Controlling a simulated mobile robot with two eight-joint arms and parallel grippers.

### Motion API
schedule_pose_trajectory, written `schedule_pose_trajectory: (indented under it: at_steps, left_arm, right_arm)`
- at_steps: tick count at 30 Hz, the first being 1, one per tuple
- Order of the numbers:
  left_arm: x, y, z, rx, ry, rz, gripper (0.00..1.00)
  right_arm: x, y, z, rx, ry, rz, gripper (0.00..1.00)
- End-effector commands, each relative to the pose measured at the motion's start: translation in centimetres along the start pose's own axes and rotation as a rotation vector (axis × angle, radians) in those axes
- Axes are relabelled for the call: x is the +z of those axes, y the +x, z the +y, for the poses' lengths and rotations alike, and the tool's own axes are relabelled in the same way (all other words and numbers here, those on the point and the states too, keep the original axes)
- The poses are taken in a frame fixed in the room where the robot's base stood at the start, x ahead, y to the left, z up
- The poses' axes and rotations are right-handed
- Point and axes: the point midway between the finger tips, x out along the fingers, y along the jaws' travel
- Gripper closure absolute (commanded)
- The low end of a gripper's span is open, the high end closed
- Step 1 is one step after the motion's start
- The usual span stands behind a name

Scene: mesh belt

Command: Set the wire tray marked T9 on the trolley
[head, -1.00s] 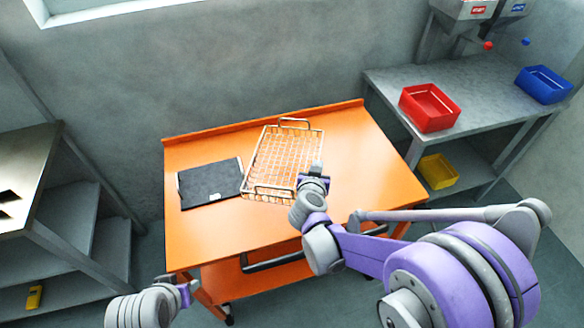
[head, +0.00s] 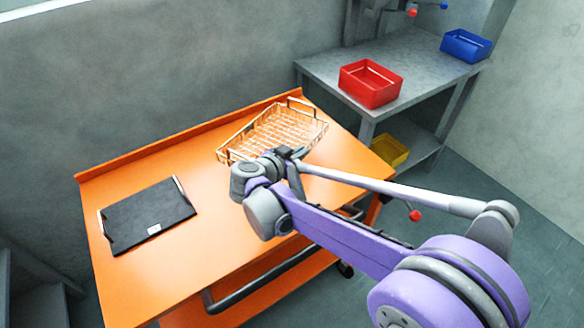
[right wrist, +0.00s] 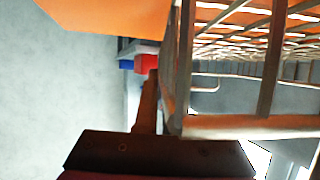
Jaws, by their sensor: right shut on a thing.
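The wire tray (head: 262,133) is a shallow silver wire basket with raised end handles. In the head view it is over the right rear part of the orange trolley (head: 225,215); I cannot tell whether it touches the top. No T9 mark is readable. My right gripper (head: 290,155) is shut on the tray's near end and partly hides it. In the right wrist view the tray's wires (right wrist: 225,125) fill the right side, beside a dark finger (right wrist: 148,100). My left gripper is out of view.
A black flat tray (head: 148,215) with a small white label lies on the trolley's left part, apart from the wire tray. A grey bench at the right holds a red bin (head: 370,85) and a blue bin (head: 466,46). A yellow bin (head: 388,152) is below.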

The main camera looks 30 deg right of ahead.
Motion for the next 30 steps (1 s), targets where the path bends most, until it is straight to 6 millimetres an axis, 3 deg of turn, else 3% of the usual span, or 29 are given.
schedule_pose_trajectory:
  at_steps: [13, 23, 24, 27, 28, 30]
  left_arm:
    - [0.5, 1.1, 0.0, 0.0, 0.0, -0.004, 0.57]
    - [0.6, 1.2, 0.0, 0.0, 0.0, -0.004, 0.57]
    - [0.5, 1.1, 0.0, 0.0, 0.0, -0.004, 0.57]
    - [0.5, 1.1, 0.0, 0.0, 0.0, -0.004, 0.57]
    - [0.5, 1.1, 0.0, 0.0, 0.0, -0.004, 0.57]
    - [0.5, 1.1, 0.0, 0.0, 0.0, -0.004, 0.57]
  right_arm:
    - [4.7, 2.0, 0.1, -0.001, 0.0, 0.001, 1.0]
    - [5.0, 2.1, 0.2, -0.001, 0.0, 0.0, 1.0]
    - [5.0, 2.1, 0.2, -0.001, -0.001, 0.0, 0.87]
    - [5.0, 2.0, 0.2, -0.001, -0.001, 0.0, 0.69]
    - [5.0, 2.0, 0.2, -0.001, -0.001, 0.0, 0.64]
    - [5.0, 2.0, 0.2, -0.001, -0.001, 0.0, 0.64]
